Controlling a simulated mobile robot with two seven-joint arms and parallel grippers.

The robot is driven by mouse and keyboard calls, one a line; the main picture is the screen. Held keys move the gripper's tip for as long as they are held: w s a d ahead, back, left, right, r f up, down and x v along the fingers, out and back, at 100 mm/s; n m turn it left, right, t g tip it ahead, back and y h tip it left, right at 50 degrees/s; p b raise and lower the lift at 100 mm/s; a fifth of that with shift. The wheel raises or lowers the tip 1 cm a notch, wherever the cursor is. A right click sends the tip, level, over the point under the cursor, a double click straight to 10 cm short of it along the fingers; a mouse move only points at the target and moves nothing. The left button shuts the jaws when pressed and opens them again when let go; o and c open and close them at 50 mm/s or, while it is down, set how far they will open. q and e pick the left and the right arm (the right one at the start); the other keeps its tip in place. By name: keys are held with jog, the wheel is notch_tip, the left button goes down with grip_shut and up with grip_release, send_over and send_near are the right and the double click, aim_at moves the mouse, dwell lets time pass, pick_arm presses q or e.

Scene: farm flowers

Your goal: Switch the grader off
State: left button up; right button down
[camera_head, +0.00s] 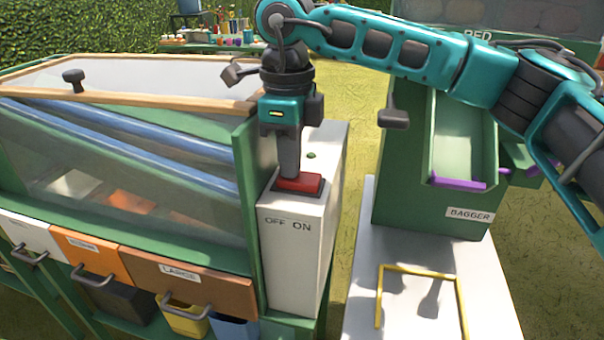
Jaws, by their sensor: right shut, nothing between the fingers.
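The grader (245,180) is a green-framed machine with a clear sloped front and blue rollers, filling the left half of the head view. On its right end stands a white switch box (291,250) marked OFF and ON. A red rocker switch (300,184) sits on top of the box. My right gripper (288,172) points down with its closed fingers at the red switch, touching it or just above it; I cannot tell which. The fingers hide part of the switch. My left gripper is not in view.
A green bagger (415,200) with a chute stands to the right, behind a pale table (365,300) with a yellow wire frame (421,272). Labelled drawers (185,283) with handles line the grader's front. A small green button (311,155) sits behind the switch.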

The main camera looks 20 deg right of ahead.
jog(key=shift+r+p, duration=2.2)
jog(key=shift+r, duration=1.15)
